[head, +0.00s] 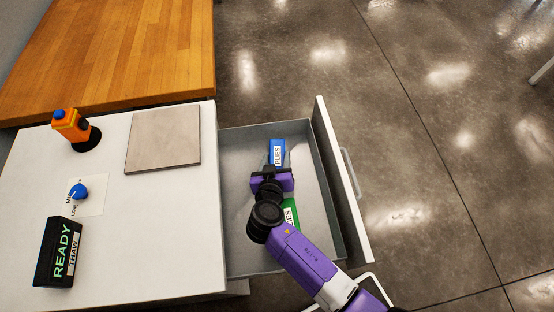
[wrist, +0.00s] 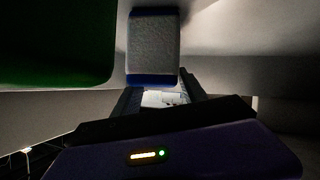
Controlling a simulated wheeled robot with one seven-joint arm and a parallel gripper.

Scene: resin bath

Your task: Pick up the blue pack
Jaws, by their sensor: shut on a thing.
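The blue pack (head: 278,150), with a white label reading "PLIES", is in the open grey drawer, near its far end. My gripper (head: 275,167) reaches into the drawer and is shut on the near end of the blue pack. In the wrist view the blue pack (wrist: 152,47) shows a pale face with blue edges, just beyond my gripper (wrist: 162,90). I cannot tell whether the pack touches the drawer floor.
A green pack (head: 290,214) lies in the drawer (head: 237,263), partly hidden under my arm. The drawer front (head: 340,185) stands to the right. The white worktop at left holds a grey plate (head: 163,140), a blue knob (head: 79,192) and a "READY" sign (head: 58,252).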

